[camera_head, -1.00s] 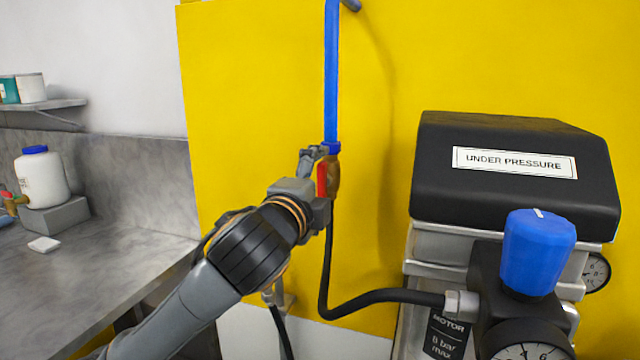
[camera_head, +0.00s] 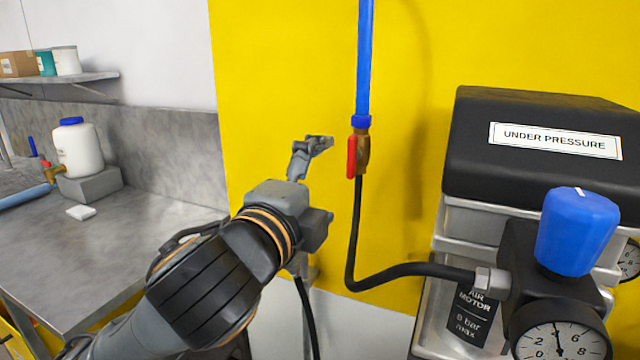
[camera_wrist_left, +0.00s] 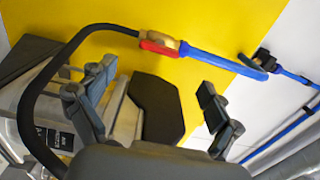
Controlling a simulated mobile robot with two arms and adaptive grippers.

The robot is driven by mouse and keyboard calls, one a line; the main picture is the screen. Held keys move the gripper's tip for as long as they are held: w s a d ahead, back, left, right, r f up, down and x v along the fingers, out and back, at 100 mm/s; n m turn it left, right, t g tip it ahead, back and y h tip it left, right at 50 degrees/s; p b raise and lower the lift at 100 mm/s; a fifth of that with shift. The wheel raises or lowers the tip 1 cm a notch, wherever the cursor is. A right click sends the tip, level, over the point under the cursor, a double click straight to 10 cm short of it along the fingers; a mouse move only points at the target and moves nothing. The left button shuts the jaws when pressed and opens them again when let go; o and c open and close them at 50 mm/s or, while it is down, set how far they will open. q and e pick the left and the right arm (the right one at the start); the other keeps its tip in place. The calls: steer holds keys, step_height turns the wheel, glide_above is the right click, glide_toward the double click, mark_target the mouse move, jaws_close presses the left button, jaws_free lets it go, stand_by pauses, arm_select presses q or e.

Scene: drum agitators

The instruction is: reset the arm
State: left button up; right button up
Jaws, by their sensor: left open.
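My left gripper (camera_head: 316,145) is in front of the yellow panel in the head view, left of the valve and apart from it. In the left wrist view its two fingers (camera_wrist_left: 155,98) are spread wide with nothing between them. The brass valve (camera_head: 363,150) sits on the blue air pipe (camera_head: 365,60). Its red lever (camera_head: 351,157) hangs along the line of the pipe and hose. The lever also shows in the left wrist view (camera_wrist_left: 158,48), beyond the fingers. My right gripper is in neither view.
A black hose (camera_head: 354,235) runs from the valve to the regulator with a blue knob (camera_head: 577,232) and a gauge. A black box (camera_head: 540,165) labelled "UNDER PRESSURE" stands at right. A grey bench (camera_head: 140,245) with a white jug (camera_head: 78,150) is at left.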

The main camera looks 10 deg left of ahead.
arm_select(q)
steer(key=shift+s+a, duration=0.15)
steer(key=shift+s, duration=0.15)
steer(key=shift+f, duration=0.1)
